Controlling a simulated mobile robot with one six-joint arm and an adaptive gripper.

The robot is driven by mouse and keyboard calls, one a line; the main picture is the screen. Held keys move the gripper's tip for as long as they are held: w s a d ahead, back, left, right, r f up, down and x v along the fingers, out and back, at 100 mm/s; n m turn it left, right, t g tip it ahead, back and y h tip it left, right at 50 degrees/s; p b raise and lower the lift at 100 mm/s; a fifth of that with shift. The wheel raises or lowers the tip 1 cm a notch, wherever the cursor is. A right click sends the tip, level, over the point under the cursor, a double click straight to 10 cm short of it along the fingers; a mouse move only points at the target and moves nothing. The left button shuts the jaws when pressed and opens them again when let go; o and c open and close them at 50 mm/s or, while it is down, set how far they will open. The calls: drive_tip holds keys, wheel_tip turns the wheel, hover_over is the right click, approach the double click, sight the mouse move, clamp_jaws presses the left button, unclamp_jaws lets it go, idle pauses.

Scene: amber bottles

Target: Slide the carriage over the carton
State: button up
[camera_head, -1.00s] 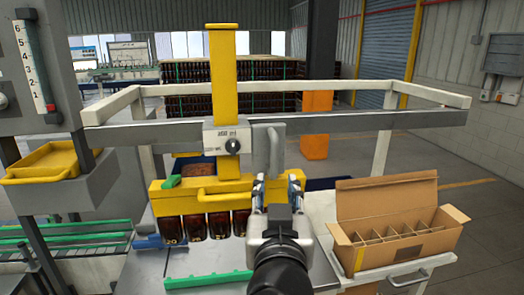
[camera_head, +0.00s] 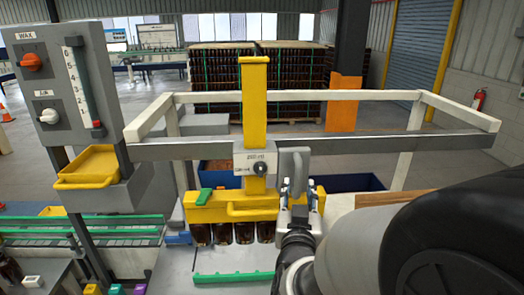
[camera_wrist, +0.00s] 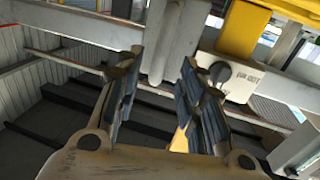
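The carriage (camera_head: 255,163) is a grey block with a yellow post on the grey rail, left of the rail's middle. Its yellow head (camera_head: 232,208) hangs below, with a row of amber bottles (camera_head: 244,233) under it. A grey handle (camera_head: 294,163) projects on the carriage's right side. My gripper (camera_head: 299,194) is just below and in front of this handle. In the wrist view the two fingers of my gripper (camera_wrist: 162,72) stand apart, with the grey handle (camera_wrist: 163,35) between or just beyond their tips; contact cannot be told. The carton (camera_head: 390,197) shows only as a brown strip behind my arm.
The rail (camera_head: 400,144) runs left to right, with a white frame (camera_head: 330,97) behind. A control panel (camera_head: 65,80) and a yellow tray (camera_head: 88,167) stand left. A green strip (camera_head: 233,276) lies on the table in front of the bottles. The rail right of the carriage looks clear.

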sight(298, 180)
drive_tip(key=w, duration=0.3)
drive_tip(key=w+d+p, duration=0.1)
drive_tip(key=w, duration=0.2)
drive_tip(key=shift+w+d+f, duration=0.1)
drive_tip(key=shift+w+d, duration=0.1)
drive_tip(key=shift+w, duration=0.2)
drive_tip(key=shift+c, duration=0.2)
clamp_jaws()
